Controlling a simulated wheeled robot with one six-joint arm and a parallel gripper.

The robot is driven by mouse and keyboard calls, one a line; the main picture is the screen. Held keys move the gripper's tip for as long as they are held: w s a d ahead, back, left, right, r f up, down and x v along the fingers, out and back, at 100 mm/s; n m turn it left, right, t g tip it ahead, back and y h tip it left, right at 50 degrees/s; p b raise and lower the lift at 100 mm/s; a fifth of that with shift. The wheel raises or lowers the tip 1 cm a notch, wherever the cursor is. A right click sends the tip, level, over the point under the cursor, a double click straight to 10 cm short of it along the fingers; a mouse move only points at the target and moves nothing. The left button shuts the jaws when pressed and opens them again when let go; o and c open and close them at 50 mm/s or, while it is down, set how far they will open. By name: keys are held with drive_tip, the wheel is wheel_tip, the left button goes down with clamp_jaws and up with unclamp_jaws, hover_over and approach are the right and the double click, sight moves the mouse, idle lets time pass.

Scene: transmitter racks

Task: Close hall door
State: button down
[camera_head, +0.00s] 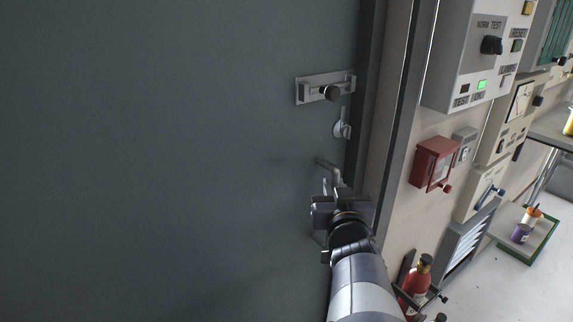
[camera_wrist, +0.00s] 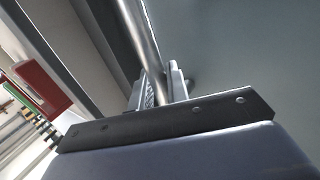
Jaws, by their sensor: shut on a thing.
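The hall door (camera_head: 160,140) is a large dark grey panel that fills the left and middle of the head view. Its right edge lies along the door frame (camera_head: 368,90); I cannot tell whether it is fully seated there. My gripper (camera_head: 333,190) is at the handle. In the wrist view, the fingers (camera_wrist: 160,90) are shut around the metal bar of the handle (camera_wrist: 140,35).
Right of the frame, the wall carries a control panel (camera_head: 470,60), a red box (camera_head: 434,163) and grey boxes. A fire extinguisher (camera_head: 418,283) stands low, close to my arm. Open floor (camera_head: 500,295) shows at bottom right.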

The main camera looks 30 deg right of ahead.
drive_tip(key=s, duration=0.3)
drive_tip(key=shift+s+a+f+m+h+p, duration=0.1)
drive_tip(key=shift+s+a+m+h+p, duration=0.1)
drive_tip(key=shift+m+h+p, duration=0.15)
drive_tip(key=shift+s+f+g, duration=0.1)
drive_tip(key=shift+s+g, duration=0.05)
drive_tip(key=shift+g, duration=0.15)
drive_tip(key=c, duration=1.8)
unclamp_jaws()
drive_tip(key=shift+o, duration=0.6)
drive_tip(key=shift+s, duration=0.25)
drive_tip(key=shift+o, duration=1.2)
drive_tip(key=shift+a, duration=0.1)
